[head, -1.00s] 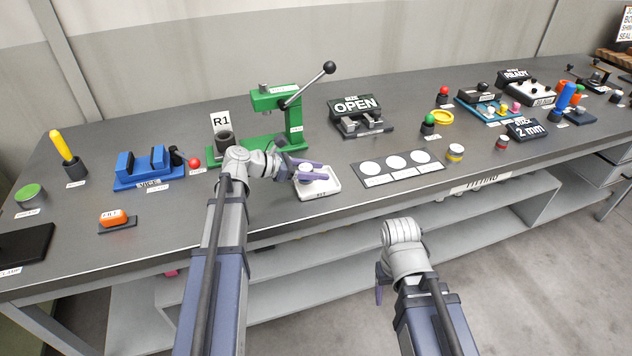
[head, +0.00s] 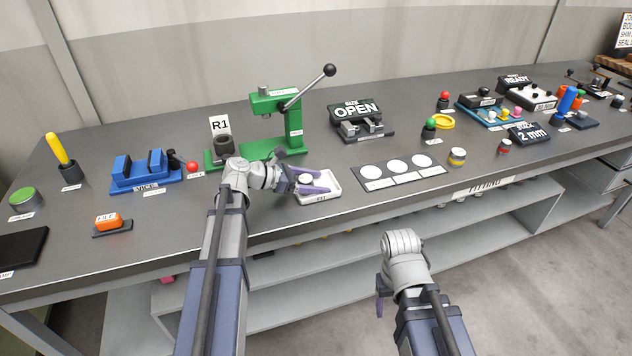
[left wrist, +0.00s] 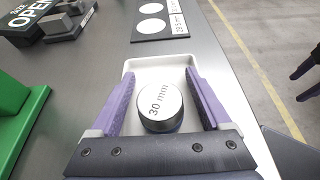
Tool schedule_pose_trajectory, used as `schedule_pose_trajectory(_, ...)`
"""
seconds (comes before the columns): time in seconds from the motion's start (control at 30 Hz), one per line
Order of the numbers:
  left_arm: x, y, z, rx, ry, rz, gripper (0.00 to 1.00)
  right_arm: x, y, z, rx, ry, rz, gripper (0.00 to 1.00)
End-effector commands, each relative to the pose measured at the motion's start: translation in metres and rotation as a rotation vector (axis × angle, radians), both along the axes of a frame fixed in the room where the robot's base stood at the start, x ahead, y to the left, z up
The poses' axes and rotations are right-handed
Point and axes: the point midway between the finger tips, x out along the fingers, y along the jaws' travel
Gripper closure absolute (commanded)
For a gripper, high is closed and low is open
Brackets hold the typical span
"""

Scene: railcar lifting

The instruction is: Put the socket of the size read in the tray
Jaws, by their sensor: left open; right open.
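The size gauge (head: 356,110) behind the tray reads "SIZE OPEN".
A dark mat (head: 397,171) with three white circles lies right of the tray. A green press (head: 272,125) with an R1 sign stands behind my left arm. A blue vise (head: 146,172) is on the left. Bare bench lies between the gauge and the mat.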

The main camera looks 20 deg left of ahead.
Motion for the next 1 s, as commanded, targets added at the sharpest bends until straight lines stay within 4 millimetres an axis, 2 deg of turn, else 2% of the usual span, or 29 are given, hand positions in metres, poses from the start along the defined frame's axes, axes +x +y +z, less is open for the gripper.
schedule_pose_trajectory(0.2, 0.000, 0.001, 0.006, 0.000, 0.000, 0.000, 0.19, 0.000, 0.000, 0.006, 0.000, 0.000, 0.000, 0.34)
schedule_pose_trajectory(0.7, -0.049, 0.073, 0.043, -0.001, -0.001, 0.003, 0.19, 0.000, 0.000, 0.042, 0.000, 0.000, -0.001, 0.34)
schedule_pose_trajectory(1.0, -0.062, 0.091, 0.049, 0.000, 0.000, 0.000, 0.19, 0.000, 0.000, 0.049, 0.000, 0.000, -0.001, 0.34)
